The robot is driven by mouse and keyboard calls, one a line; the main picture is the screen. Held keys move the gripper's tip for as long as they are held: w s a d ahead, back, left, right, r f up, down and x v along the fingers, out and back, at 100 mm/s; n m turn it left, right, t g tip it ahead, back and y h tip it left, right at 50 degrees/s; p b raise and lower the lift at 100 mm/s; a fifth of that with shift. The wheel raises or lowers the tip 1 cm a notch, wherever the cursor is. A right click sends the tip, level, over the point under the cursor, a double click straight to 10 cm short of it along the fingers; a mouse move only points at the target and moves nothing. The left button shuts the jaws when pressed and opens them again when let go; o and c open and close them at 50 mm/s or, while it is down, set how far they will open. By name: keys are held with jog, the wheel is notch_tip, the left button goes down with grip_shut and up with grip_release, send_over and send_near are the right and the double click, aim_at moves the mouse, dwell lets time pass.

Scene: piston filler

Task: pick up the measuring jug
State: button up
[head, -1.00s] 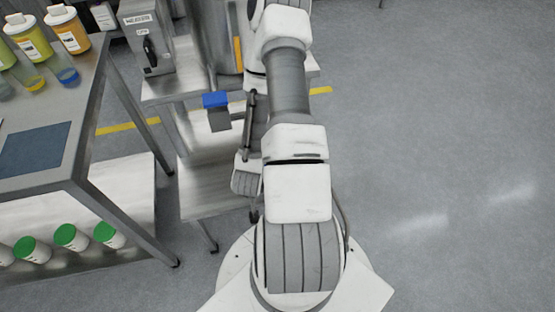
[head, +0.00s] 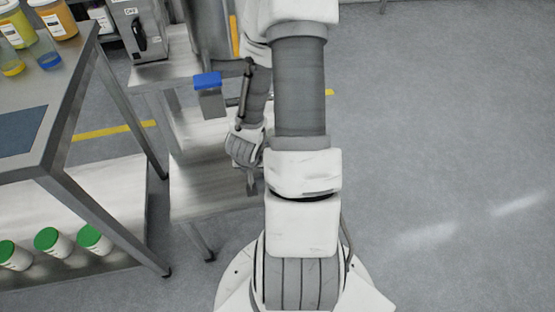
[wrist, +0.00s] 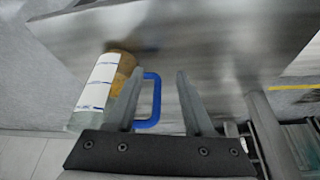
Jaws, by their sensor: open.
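The measuring jug (wrist: 122,66) shows in the wrist view as a see-through cylinder with amber contents and a white label with blue print. Its blue handle (wrist: 156,98) points toward my fingers. My gripper (wrist: 160,72) is open and empty. The upright bar of the handle appears between the two fingers, nearer the left one, which covers part of the jug and handle. I cannot tell how deep the handle sits between them. In the head view my gripper (head: 252,183) is low beside the steel stand, mostly hidden by my arm, and I cannot make out the jug there.
The steel stand (head: 195,200) has stacked shelves, with a grey machine (head: 138,38) on top and a blue-topped part (head: 208,82) sticking out. A steel table (head: 75,75) at left holds bottles and cups, with green-lidded tubs below. The floor at right is clear.

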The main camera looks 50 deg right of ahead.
jog(key=w+d, duration=0.4)
jog(key=shift+w+d+f, duration=0.1)
jog(key=shift+w+d, duration=0.1)
jog(key=shift+b+x, duration=0.35)
jog(key=shift+x, duration=0.5)
jog(key=shift+f, duration=0.5)
grip_shut()
